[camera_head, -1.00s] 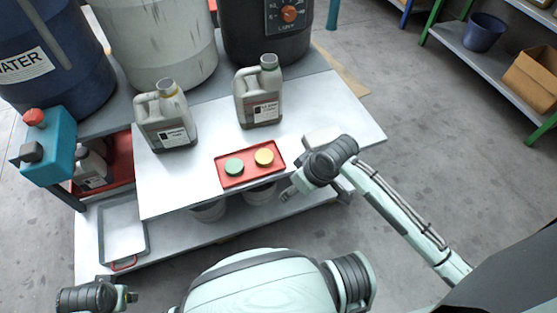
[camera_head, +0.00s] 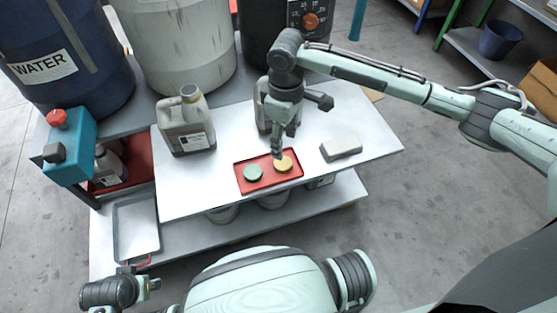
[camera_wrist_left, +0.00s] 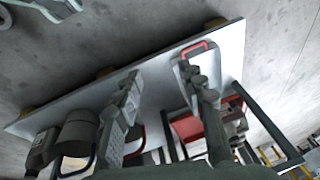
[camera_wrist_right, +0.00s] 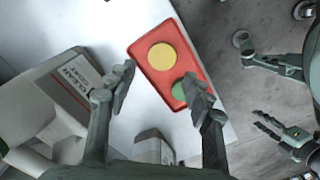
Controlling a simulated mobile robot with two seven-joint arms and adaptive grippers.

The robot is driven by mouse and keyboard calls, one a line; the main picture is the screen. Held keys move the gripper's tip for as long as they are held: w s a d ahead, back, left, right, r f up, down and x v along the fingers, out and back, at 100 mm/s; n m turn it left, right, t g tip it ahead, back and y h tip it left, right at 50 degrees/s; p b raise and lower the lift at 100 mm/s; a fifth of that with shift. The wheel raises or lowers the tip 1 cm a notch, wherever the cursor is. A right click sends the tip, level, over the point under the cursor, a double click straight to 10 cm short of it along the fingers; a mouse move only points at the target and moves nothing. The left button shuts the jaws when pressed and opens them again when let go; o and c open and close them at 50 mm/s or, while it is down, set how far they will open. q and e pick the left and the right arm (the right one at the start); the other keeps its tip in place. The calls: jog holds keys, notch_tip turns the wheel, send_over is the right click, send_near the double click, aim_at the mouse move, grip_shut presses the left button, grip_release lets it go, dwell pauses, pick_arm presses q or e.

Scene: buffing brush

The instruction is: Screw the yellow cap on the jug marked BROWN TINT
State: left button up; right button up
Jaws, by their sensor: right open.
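The yellow cap (camera_head: 284,163) lies in a red tray (camera_head: 270,181) on the white table, to the right of a green cap (camera_head: 253,173). My right gripper (camera_head: 279,150) is open just above the yellow cap, fingers pointing down. In the right wrist view the yellow cap (camera_wrist_right: 163,56) shows beyond the empty fingers (camera_wrist_right: 160,82). A grey jug with an uncapped neck (camera_head: 186,130) stands at left. Another jug (camera_head: 262,105) is partly hidden behind my right gripper. Its label seems to begin CLEAR; the left jug's label is unreadable. My left gripper (camera_head: 150,284) is open and empty, low at left.
A pale block (camera_head: 341,148) lies right of the tray. Large drums, one marked WATER (camera_head: 60,65), stand behind the table. A teal box with a red button (camera_head: 68,148) is at the left edge. A grey tray (camera_head: 136,228) lies on the lower shelf.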

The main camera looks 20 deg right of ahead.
aim_at(283, 163)
notch_tip(283, 163, down, 2)
jog(key=shift+f, duration=0.1)
pick_arm(q)
jog(key=shift+r, duration=0.35)
pick_arm(e)
jog(key=shift+f, duration=0.2)
notch_tip(283, 163, down, 4)
jog(key=shift+s+a+f+b, duration=0.15)
jog(key=shift+f+b, duration=0.1)
jog(key=shift+b, duration=0.1)
jog(key=shift+f, duration=0.35)
pick_arm(q)
jog(key=shift+w+r, duration=0.1)
jog(key=shift+r, duration=0.45)
jog(key=shift+a+f, duration=0.1)
pick_arm(e)
jog(key=c, duration=0.5)
